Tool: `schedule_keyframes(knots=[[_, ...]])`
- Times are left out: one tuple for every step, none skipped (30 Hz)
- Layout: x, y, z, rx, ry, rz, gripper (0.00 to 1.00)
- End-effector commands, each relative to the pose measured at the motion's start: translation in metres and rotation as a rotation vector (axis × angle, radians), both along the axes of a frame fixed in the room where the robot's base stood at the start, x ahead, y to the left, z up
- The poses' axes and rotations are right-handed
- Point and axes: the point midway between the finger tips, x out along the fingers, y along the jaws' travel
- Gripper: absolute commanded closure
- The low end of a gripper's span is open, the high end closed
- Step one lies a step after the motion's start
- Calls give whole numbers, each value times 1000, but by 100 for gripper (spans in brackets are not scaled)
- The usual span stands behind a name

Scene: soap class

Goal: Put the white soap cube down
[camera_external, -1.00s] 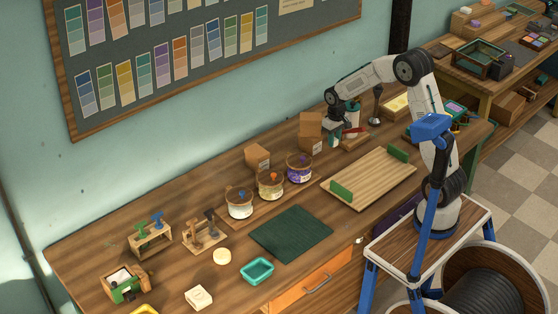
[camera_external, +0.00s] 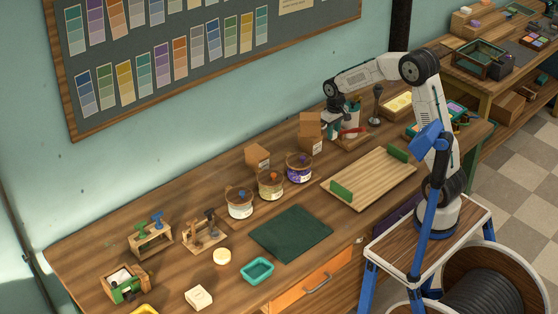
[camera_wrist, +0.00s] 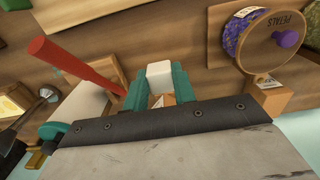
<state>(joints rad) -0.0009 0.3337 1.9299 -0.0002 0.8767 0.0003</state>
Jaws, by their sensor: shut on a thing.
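The white soap cube (camera_wrist: 160,73) is held between the two teal fingers of my gripper (camera_wrist: 159,86) in the wrist view. In the external view my gripper (camera_external: 334,125) is over the back of the workbench, beside the stacked cardboard boxes. The cube is too small and too hidden to make out there. I cannot tell how far it is above the bench.
Cardboard boxes (camera_external: 311,124) stand left of my gripper. A red handle (camera_wrist: 75,60) and the petals jar (camera_wrist: 250,35) flank the cube in the wrist view. A wooden tray (camera_external: 368,178) with green ends and a dark green mat (camera_external: 290,233) are bare.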

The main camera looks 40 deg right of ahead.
Motion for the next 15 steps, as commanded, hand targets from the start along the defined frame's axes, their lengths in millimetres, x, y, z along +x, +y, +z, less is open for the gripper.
schedule_keyframes(knots=[[-4,13,-1,0,1,21,95],[-6,19,-1,0,1,29,95],[-8,27,-1,0,1,42,95],[-11,33,-1,0,1,52,95],[-13,40,-1,0,1,63,95],[-17,49,0,0,2,78,95],[-20,56,0,0,2,90,95],[-24,65,1,0,1,105,95],[-29,77,1,0,1,125,95],[-34,86,1,0,2,140,95],[-40,97,1,0,1,159,95],[-48,112,2,0,0,185,95],[-55,124,2,0,0,208,95],[-63,137,2,0,0,231,95],[-76,154,3,0,0,265,95]])
